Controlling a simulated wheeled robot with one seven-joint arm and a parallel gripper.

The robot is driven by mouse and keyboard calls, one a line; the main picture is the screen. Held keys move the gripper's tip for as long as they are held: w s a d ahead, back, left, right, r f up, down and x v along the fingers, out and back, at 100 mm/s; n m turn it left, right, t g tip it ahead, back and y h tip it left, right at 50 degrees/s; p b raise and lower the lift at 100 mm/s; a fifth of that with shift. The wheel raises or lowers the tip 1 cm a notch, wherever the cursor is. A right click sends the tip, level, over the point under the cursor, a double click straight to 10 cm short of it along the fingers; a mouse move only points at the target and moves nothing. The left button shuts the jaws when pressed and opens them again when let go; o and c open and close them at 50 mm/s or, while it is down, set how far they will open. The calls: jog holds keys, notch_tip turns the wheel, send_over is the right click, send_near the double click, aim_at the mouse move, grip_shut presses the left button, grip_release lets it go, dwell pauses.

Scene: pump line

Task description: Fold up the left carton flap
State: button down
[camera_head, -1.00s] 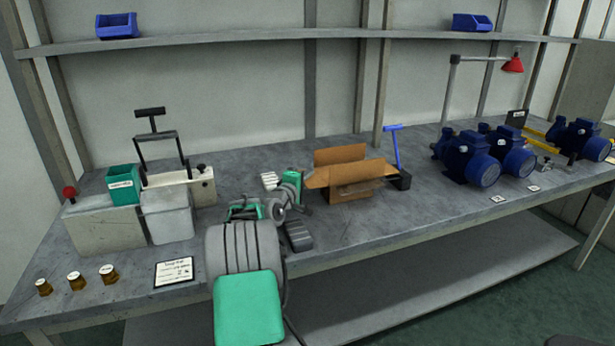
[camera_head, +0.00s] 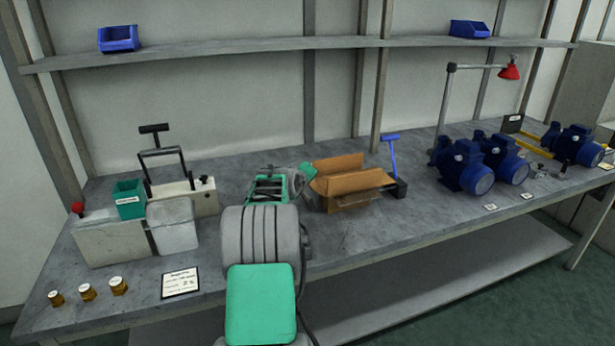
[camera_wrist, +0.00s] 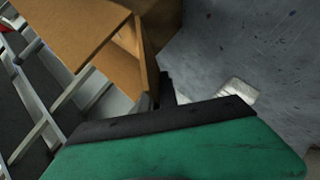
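The open brown carton (camera_head: 352,198) stands on the bench right of my arm in the head view. Its back flap stands up. Its left flap (camera_head: 319,187) is beside the green end of my gripper (camera_head: 309,171); whether they touch is not clear. In the wrist view, the carton (camera_wrist: 85,30) fills the upper left, with a flap edge close to the fingertips. My gripper (camera_wrist: 166,88) shows as one dark stub at the middle of its black front, fingers together, with nothing seen between them. The fingertips are hidden in the head view.
Blue pumps (camera_head: 465,165) stand farther right. A grey machine with a green bin (camera_head: 129,199) is at the left. The bench (camera_head: 395,222) is clear in front of the carton.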

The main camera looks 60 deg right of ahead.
aim_at(317, 183)
jog(key=m+t+y+p, duration=0.1)
jog(key=s+r+m+y+p, duration=0.1)
jog(key=p, duration=0.1)
jog(key=d+t+y+p, duration=0.1)
jog(key=y, duration=0.1)
jog(key=shift+s+d+r+m+t+p, duration=0.1)
jog(key=shift+s+r+m+t+p, duration=0.1)
jog(key=shift+r+m+t+p, duration=0.15)
jog(key=shift+s+d+m+t+y+p, duration=0.2)
jog(key=shift+m+t+y+p, duration=0.35)
jog(key=shift+p, duration=0.6)
jog(key=shift+s+d+f+t+y+p, duration=0.15)
jog(key=shift+t+y+p, duration=0.25)
jog(key=shift+p, duration=0.3)
jog(key=c, duration=1.6)
grip_release()
jog(key=shift+c, duration=0.2)
jog(key=b+v, duration=0.1)
jog(key=v, duration=0.6)
jog(key=shift+s+a+r, duration=0.2)
jog(key=shift+r, duration=0.05)
